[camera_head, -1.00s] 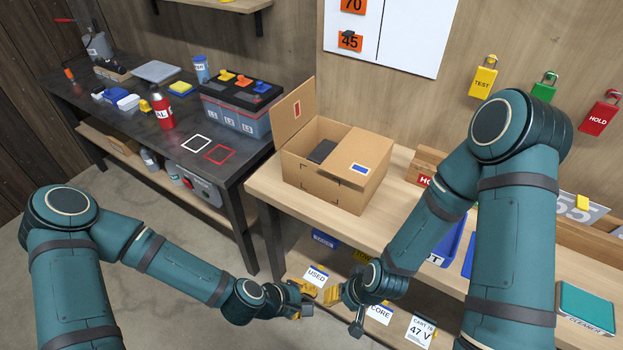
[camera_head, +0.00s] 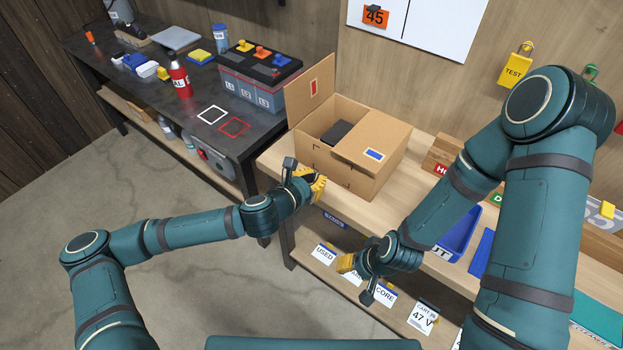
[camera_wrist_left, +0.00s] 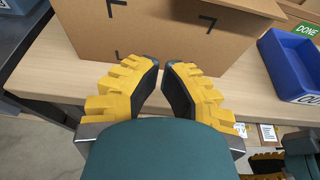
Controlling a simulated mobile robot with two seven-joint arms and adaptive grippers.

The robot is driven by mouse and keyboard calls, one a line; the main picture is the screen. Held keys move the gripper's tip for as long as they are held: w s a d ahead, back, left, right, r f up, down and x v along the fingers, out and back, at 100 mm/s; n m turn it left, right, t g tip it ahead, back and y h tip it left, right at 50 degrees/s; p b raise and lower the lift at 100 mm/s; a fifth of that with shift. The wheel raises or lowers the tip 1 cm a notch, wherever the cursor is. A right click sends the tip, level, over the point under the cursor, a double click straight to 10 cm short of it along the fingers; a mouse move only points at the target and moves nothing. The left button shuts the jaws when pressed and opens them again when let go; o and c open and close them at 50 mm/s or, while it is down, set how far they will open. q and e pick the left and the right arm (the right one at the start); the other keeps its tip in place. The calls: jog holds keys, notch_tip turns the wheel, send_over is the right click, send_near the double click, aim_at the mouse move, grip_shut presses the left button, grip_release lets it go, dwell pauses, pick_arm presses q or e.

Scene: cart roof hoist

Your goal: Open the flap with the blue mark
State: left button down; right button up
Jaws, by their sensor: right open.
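A cardboard box (camera_head: 368,183) stands on the light wooden bench. Its flap with the blue mark (camera_head: 374,154) lies flat, covering the right part of the top. The flap with the red mark (camera_head: 313,88) stands raised at the left. A dark block (camera_head: 337,132) shows inside the uncovered part. My left gripper (camera_head: 318,184) is by the front left of the box, below its top edge. In the left wrist view (camera_wrist_left: 161,64) its fingers are slightly apart, with nothing between them, facing the box wall. My right gripper (camera_head: 348,263) is open, low in front of the bench.
A blue bin (camera_head: 460,232) is on the bench right of the box, partly behind my right arm. A dark table (camera_head: 185,110) at the left holds a red bottle (camera_head: 179,77) and a battery (camera_head: 258,80). A lower shelf with labels (camera_head: 330,258) runs under the bench.

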aim_at(333, 157)
pick_arm(q)
jog(key=x, duration=0.5)
jog(key=shift+w+d+f, duration=0.2)
jog(key=r, duration=0.3)
jog(key=shift+w+d, duration=0.15)
jog(key=shift+w, duration=0.1)
jog(key=shift+r, duration=0.45)
pick_arm(e)
jog(key=shift+f, duration=0.1)
